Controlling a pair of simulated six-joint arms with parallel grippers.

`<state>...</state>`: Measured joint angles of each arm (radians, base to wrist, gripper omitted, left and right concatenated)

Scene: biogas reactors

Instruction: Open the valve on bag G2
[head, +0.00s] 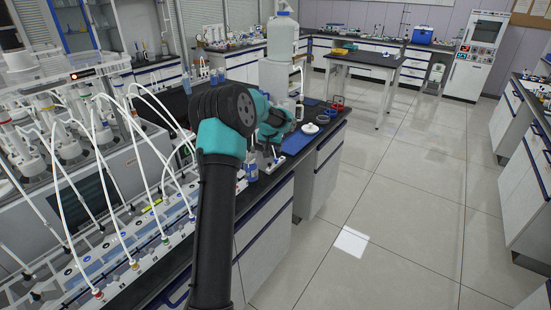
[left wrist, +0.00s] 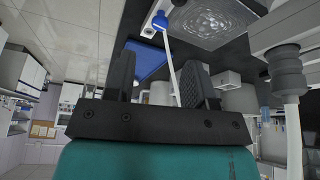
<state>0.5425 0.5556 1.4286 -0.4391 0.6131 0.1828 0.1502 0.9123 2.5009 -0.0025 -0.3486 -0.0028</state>
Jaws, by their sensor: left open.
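I cannot make out a bag marked G2 or its valve in either view. White tubes (head: 62,190) arch from the reactors (head: 68,140) at the left of the head view to a long row of units with small coloured fittings (head: 135,265). My left arm reaches up the middle of the head view and bends right over the bench, and its fingertips cannot be made out there. In the left wrist view my left gripper (left wrist: 158,88) is open, its two dark fingers wide apart. A thin white rod (left wrist: 172,62) shows between them, seemingly beyond. My right gripper is not in view.
A large white jug (head: 283,40) stands on the bench beyond my arm. A blue mat (head: 300,142), a white lid-like disc (head: 310,128) and a small bottle (head: 251,166) are near my left wrist. The tiled floor at right is clear.

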